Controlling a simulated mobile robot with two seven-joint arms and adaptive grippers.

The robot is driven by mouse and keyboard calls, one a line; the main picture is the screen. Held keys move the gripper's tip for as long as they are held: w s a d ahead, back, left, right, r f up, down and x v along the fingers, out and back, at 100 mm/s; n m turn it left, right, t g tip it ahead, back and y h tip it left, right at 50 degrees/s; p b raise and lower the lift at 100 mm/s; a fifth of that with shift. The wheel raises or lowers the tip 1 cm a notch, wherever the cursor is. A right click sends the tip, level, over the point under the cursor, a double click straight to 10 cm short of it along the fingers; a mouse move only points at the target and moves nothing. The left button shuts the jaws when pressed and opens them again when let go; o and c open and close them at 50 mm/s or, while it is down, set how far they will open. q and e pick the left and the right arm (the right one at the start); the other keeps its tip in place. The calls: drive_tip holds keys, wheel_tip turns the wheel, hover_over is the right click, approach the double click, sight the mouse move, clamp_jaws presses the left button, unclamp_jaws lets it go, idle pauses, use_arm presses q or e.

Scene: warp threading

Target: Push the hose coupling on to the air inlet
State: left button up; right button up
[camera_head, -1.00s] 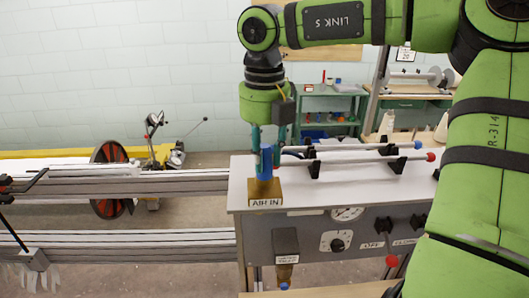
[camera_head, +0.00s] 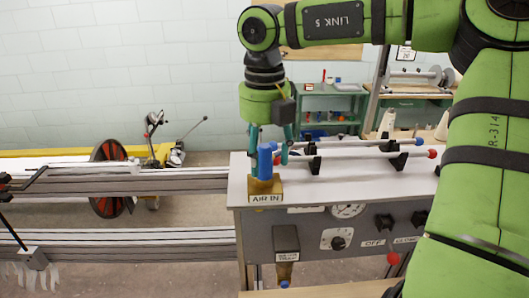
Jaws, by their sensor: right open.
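The blue hose coupling (camera_head: 265,161) stands upright on the brass block of the air inlet (camera_head: 265,187), above the AIR IN label. My right gripper (camera_head: 268,142) comes down from above with its teal fingers spread, one to each side of the coupling. It is open and not clamped on the coupling. How far the coupling sits over the inlet is hidden. My left gripper is not in view.
The grey console (camera_head: 340,190) carries rods with blue and red ends (camera_head: 350,155) right of the inlet. A gauge (camera_head: 348,211) and knobs are on its front. Metal rails (camera_head: 140,184) run left. A green shelf (camera_head: 330,105) stands behind.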

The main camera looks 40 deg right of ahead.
wheel_tip(320, 180, up, 12)
idle(0.6)
